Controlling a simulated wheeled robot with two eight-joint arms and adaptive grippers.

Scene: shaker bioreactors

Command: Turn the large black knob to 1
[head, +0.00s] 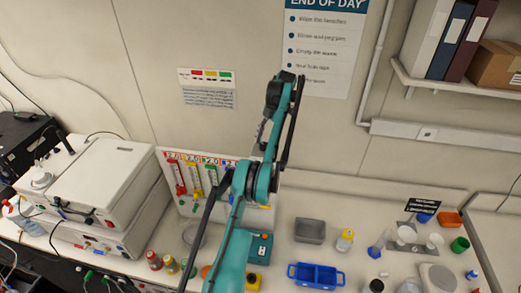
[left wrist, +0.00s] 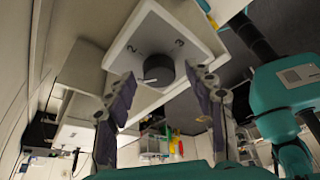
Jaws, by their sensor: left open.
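The large black knob (left wrist: 158,70) sits on a pale square plate (left wrist: 128,48) in the left wrist view. The plate shows the numbers 2 and 3; I see no 1. A light mark on the knob is at its lower left in the picture, away from both numbers. My left gripper (left wrist: 164,82) is open, with one purple-padded finger on each side of the knob. I cannot tell whether they touch it. In the head view, my left gripper (head: 261,131) is small and partly hidden by my teal arm near the wall. The knob cannot be made out there.
A panel of coloured flow tubes (head: 196,178) stands left of my arm. A white instrument (head: 105,175) is at the left. A blue rack (head: 317,277), a grey tray (head: 309,230) and a small bottle (head: 345,240) stand on the bench to the right.

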